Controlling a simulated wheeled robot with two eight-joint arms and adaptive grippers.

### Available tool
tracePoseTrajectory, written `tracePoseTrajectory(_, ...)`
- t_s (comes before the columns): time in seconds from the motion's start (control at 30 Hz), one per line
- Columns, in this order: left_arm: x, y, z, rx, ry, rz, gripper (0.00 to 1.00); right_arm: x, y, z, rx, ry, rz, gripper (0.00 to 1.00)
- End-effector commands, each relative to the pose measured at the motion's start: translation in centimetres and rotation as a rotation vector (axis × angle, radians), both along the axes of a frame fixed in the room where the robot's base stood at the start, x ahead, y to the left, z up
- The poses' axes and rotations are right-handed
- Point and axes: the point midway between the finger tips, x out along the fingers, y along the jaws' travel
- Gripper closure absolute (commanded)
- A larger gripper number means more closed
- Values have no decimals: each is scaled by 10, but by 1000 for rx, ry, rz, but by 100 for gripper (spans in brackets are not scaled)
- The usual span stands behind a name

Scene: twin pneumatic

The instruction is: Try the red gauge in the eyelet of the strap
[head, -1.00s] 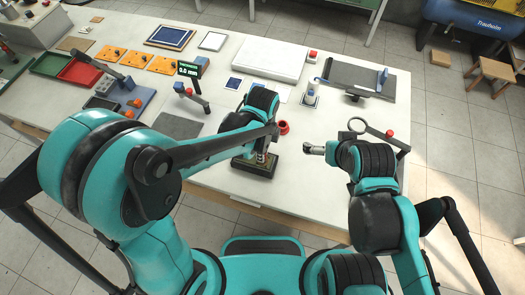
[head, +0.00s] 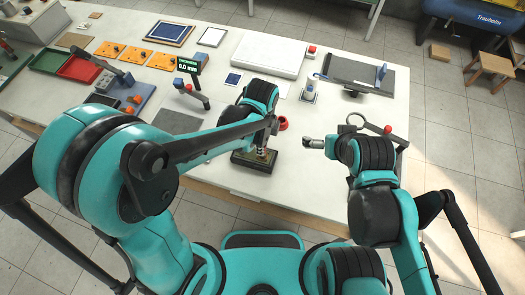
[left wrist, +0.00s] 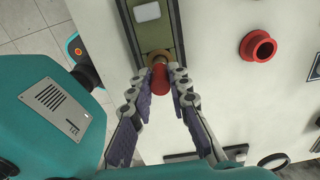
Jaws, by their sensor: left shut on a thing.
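My left gripper (left wrist: 163,78) is shut on the red gauge (left wrist: 160,82), whose rounded red body shows between the fingertips in the left wrist view. The gauge is over a brass-coloured eyelet (left wrist: 157,56) at the near end of the olive strap (left wrist: 163,28). The fingers and gauge partly cover the eyelet, so I cannot tell how deep the gauge sits. The strap lies on a dark block (head: 243,159) near the table's front edge. My left gripper (head: 265,150) is above that block in the head view. My right gripper (head: 316,143) is apart from it, its jaw state unclear.
A red spool-shaped piece (left wrist: 258,47) stands right of the block. A ring on a stand (head: 356,120) and an arm with a red knob (head: 388,129) are by my right arm. A digital display (head: 188,66), orange plates (head: 139,54) and a white box (head: 263,54) stand farther back.

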Motion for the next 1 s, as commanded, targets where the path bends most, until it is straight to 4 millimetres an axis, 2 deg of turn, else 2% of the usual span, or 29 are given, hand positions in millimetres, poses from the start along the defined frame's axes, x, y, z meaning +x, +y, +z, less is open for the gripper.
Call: tracePoseTrajectory(1.0, 0, 0, 55, 0, 0, 0, 100, 0, 0, 41, 0, 0, 0, 0)
